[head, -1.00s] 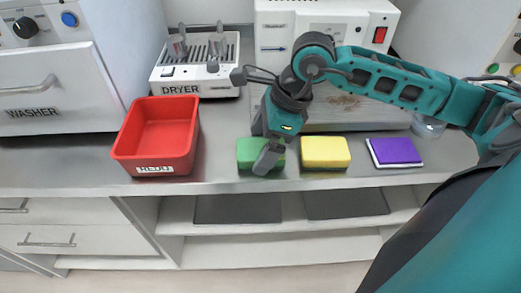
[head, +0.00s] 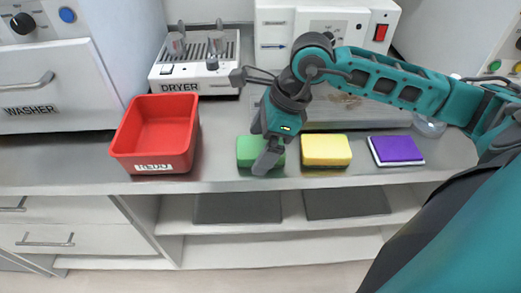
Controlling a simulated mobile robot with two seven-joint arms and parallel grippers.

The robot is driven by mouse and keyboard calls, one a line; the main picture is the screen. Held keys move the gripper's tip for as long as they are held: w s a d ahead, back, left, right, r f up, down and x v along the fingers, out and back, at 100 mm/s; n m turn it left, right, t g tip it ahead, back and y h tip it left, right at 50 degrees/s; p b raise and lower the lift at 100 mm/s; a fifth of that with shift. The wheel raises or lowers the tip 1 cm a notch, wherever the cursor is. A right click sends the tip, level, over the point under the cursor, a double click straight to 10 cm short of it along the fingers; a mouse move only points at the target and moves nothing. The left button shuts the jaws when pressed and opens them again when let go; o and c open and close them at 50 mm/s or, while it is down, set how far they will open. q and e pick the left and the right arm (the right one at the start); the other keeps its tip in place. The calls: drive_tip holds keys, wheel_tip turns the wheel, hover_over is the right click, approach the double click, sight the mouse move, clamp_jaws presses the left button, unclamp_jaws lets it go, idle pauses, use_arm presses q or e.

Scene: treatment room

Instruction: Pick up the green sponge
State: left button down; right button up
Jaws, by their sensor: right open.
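The green sponge (head: 246,150) lies on the grey counter near its front edge, left of a yellow sponge. My right gripper (head: 267,162) comes down over it from above, with its fingers in front of the sponge's right half. The jaws are open. The gripper hides part of the sponge, and I cannot tell whether the fingers touch it. My left gripper is not in view.
The yellow sponge (head: 326,150) and a purple sponge (head: 397,150) lie to the right. A red bin (head: 152,166) labelled REDO stands to the left. Behind are the dryer (head: 215,84) and a white machine (head: 275,22). The washer (head: 60,80) is far left.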

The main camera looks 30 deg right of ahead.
sight(261, 146)
idle(0.3)
drive_tip(key=c, duration=1.1)
drive_tip(key=shift+r+p, duration=0.35)
drive_tip(key=shift+p, duration=0.2)
wheel_tip(261, 146, up, 20)
drive_tip(key=p, duration=0.2)
drive_tip(key=shift+f, duration=0.1)
